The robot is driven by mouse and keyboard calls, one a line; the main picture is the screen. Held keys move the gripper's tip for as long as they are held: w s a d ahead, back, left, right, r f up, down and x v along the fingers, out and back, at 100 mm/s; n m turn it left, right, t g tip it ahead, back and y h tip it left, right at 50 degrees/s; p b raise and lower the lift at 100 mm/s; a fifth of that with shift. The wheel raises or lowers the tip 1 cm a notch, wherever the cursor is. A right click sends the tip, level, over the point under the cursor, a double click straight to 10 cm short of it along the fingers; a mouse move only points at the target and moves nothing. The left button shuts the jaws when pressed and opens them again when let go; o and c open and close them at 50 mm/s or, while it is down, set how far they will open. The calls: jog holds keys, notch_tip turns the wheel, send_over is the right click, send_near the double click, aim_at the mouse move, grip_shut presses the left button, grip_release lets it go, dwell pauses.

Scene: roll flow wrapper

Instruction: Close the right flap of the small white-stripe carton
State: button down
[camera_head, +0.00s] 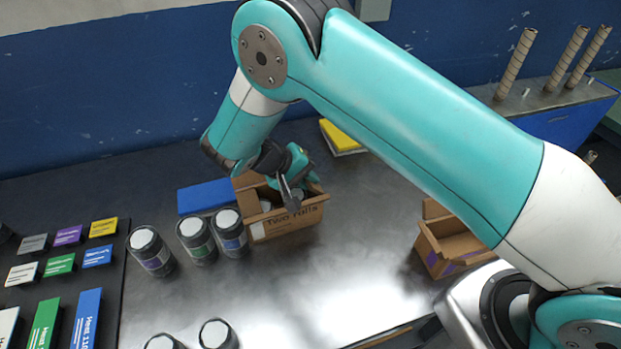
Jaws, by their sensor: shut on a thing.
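The small carton (285,225) is brown cardboard with "Two rolls" on its front and a pale stripe near the front left. It stands upright on the dark table, with its top at least partly open. A pale-topped roll shows inside. A flap stands up at the back left. My gripper (291,194) reaches down over the carton's right half, its dark fingers close together at the front rim. It is shut on what looks like the carton's right flap (314,188); the fingers and wrist hide much of that flap and the opening.
Dark rolls (198,240) stand left of the carton, with a blue pad (206,196) behind them. Another open carton (450,246) with a purple stripe stands right. A yellow block (341,137) lies behind. Label blocks fill the far left.

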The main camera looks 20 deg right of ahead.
jog(key=shift+a+f+h, duration=0.25)
jog(key=shift+h, duration=0.75)
jog(key=c, duration=1.2)
grip_release()
jog(key=shift+o, duration=0.2)
jog(key=b+v, duration=0.1)
jog(key=v, duration=0.5)
jog(key=shift+a+b, duration=0.1)
jog(key=shift+b, duration=0.3)
jog(key=shift+s+a+r, duration=0.1)
jog(key=shift+a+r, duration=0.3)
jog(key=shift+a, duration=0.1)
jog(key=shift+r, duration=0.1)
